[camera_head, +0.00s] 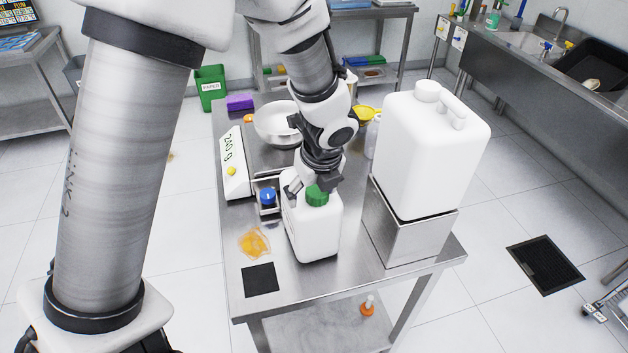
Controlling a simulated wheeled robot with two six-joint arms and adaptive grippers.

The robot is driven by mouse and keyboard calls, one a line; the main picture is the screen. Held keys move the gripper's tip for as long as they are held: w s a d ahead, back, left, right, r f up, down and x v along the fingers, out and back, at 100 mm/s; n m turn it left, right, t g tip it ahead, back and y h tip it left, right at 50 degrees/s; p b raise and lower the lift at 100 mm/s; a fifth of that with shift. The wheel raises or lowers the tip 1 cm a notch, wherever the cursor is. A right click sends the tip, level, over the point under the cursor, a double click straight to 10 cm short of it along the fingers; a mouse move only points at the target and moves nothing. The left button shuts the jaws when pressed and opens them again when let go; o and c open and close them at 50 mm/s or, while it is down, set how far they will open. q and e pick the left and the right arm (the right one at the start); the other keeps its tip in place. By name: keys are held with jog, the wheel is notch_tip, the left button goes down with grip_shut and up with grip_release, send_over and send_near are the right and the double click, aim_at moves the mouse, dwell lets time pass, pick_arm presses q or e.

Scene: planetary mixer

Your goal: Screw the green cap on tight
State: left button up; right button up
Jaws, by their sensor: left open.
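The green cap (318,197) sits at the top of a white square-sided bottle (317,240), which stands upright on the steel table near its front. Whether the cap is fully seated cannot be told. My left gripper (314,186) points down over the bottle from behind the cap, with its open fingers on either side of the cap. Whether a finger touches the cap cannot be told. The gripper hides the cap's rear part and some of the bottle's shoulder. My right gripper does not show.
A large white canister (430,150) on a steel stand (408,230) rises close to the right. A blue-topped item (267,196), a white scale (234,165), an orange spill (254,242) and a black mat (260,279) lie left. A metal bowl (272,125) is behind.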

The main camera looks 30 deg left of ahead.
pick_arm(q)
jog(key=w, duration=0.1)
jog(key=w+f, duration=0.1)
jog(key=w, duration=0.1)
jog(key=shift+w+d+f, duration=0.1)
jog(key=shift+w+f, duration=0.2)
jog(key=shift+f, duration=0.05)
jog(key=shift+s+r, duration=0.3)
jog(key=shift+s, duration=0.35)
jog(key=shift+s+r, duration=0.3)
jog(key=shift+s, duration=0.3)
jog(key=c, duration=1.2)
jog(key=shift+o, duration=0.8)
jog(key=shift+w+f, duration=0.1)
jog(key=shift+w, duration=0.15)
jog(key=shift+w+f, duration=0.1)
jog(key=shift+w, duration=0.2)
jog(key=c, duration=0.4)
jog(key=shift+w, duration=0.1)
jog(key=shift+s+p, duration=0.35)
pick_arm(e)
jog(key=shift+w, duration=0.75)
pick_arm(q)
jog(key=shift+w, duration=0.1)
grip_shut()
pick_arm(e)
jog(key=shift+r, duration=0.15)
